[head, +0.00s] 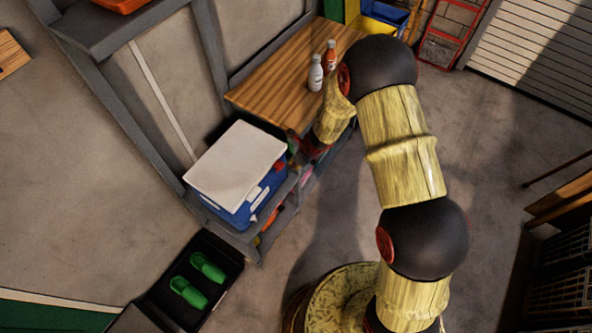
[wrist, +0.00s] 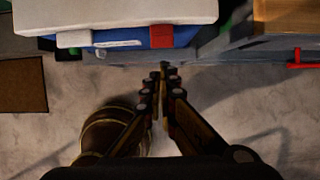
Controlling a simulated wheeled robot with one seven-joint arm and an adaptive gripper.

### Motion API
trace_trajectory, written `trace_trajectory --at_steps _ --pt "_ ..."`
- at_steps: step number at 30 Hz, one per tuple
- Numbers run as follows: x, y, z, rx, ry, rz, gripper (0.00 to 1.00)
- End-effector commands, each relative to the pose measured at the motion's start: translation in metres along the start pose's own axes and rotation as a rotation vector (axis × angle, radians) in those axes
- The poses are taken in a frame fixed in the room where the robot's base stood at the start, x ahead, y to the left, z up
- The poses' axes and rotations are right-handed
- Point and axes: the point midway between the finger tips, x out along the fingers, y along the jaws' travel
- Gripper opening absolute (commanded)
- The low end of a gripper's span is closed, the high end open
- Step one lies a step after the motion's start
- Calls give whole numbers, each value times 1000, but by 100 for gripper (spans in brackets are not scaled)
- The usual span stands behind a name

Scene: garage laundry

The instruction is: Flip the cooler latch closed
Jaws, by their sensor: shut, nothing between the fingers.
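The cooler (head: 236,160) has a white lid and a blue body and sits on a grey shelf unit. In the wrist view the cooler's lid (wrist: 110,12) fills the upper left. A white latch (wrist: 74,39) and a red latch (wrist: 161,37) show on its front, just below the lid edge. I cannot tell whether either latch is fastened. My gripper (wrist: 161,78) is shut and empty, with its fingertips in front of the cooler and apart from it, below and near the red latch. In the head view my gripper (head: 301,153) is at the cooler's right front corner, partly dark.
A wooden worktop (head: 275,85) right of the cooler carries a white bottle (head: 316,72) and a red bottle (head: 330,57). Green clogs (head: 207,267) lie in a black tray (head: 226,246) on the floor. The floor in front of the shelf is open.

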Motion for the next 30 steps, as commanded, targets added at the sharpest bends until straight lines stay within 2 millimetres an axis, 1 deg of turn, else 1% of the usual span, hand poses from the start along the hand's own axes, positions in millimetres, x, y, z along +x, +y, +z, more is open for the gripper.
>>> trace_trajectory --at_steps 1,3,9,27,30 --pt "-11 -1 9 -2 -2 -2 0" --pt "-18 0 15 -1 -2 -1 0" --pt "-29 0 25 -1 -1 -1 0" --pt "-30 0 26 0 -1 -1 0" --pt "-30 0 26 -24 -1 -1 0"
